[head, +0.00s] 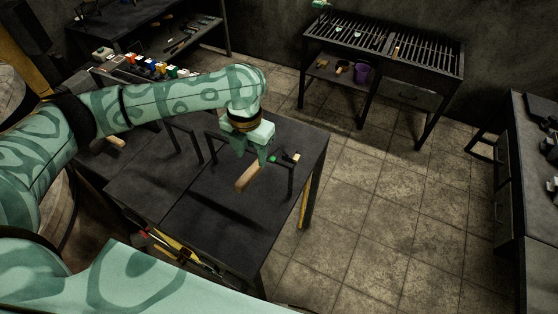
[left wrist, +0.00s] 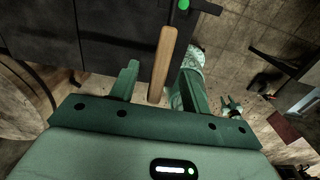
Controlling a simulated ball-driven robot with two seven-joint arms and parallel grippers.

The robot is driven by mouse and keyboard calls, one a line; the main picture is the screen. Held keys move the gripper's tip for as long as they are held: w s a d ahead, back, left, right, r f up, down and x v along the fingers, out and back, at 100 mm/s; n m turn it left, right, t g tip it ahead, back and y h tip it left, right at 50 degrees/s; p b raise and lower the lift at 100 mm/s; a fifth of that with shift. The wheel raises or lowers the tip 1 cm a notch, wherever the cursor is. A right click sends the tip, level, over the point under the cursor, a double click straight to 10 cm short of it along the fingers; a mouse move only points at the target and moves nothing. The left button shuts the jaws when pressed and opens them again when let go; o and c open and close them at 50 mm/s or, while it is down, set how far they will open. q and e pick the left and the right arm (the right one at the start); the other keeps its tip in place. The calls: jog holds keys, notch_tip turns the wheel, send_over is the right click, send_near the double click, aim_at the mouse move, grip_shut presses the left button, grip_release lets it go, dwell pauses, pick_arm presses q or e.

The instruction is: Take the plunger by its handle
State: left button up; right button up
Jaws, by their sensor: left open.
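The plunger's wooden handle (head: 247,177) shows over the dark table, below my left gripper (head: 262,157) in the head view. In the left wrist view the handle (left wrist: 162,62) runs lengthwise between the two green fingers of my left gripper (left wrist: 158,82). The gripper is open, with a gap on each side of the handle. I cannot tell whether the fingers are level with the handle. The rest of the plunger is hard to make out against the dark table.
The tiled floor to the right is clear.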

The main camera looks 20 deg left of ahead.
aim_at(254, 167)
pick_arm(q)
jog(key=f, duration=0.3)
jog(key=f+b, duration=0.1)
jog(key=f, duration=0.1)
jog(key=shift+d+f, duration=0.2)
jog(key=shift+f, duration=0.2)
grip_shut()
